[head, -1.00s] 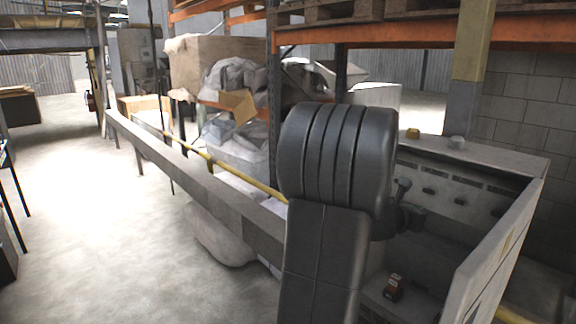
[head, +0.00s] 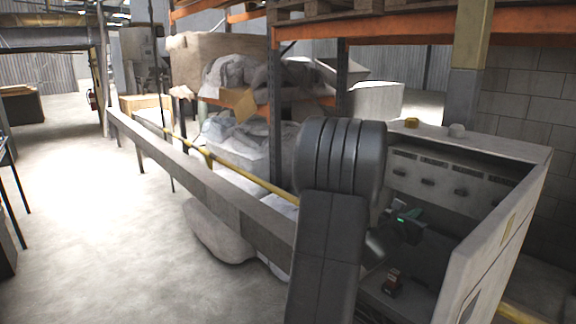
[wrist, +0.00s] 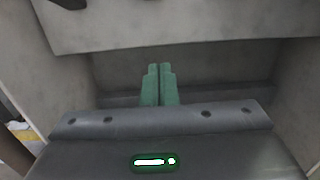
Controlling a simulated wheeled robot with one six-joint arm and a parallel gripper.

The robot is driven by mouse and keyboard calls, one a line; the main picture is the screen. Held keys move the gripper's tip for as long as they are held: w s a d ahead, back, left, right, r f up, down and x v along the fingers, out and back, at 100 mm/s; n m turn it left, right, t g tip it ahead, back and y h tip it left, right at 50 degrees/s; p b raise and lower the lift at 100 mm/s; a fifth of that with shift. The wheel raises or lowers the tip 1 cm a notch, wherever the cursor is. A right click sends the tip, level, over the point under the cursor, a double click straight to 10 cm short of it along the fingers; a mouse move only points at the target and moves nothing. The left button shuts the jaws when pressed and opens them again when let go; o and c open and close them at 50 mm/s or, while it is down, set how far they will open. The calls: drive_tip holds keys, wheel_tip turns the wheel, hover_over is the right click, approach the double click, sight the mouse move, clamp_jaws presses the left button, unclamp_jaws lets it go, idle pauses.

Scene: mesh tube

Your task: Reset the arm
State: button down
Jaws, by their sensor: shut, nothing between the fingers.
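My arm (head: 338,190) rises through the middle of the head view. My gripper (head: 407,220) is partly hidden behind it, inside the open grey cabinet. In the wrist view, the two green fingers of my gripper (wrist: 159,72) are pressed together, with nothing between them. They point towards bare grey cabinet walls.
The grey cabinet (head: 514,231) has side walls close around my gripper and a row of dark knobs on its back panel. A small red and black object (head: 393,283) sits on its floor. A long beam (head: 185,172) and orange racking (head: 430,42) stand nearby. Open floor lies left.

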drive_tip(key=shift+b+v, duration=0.3)
drive_tip(key=shift+v, duration=1.35)
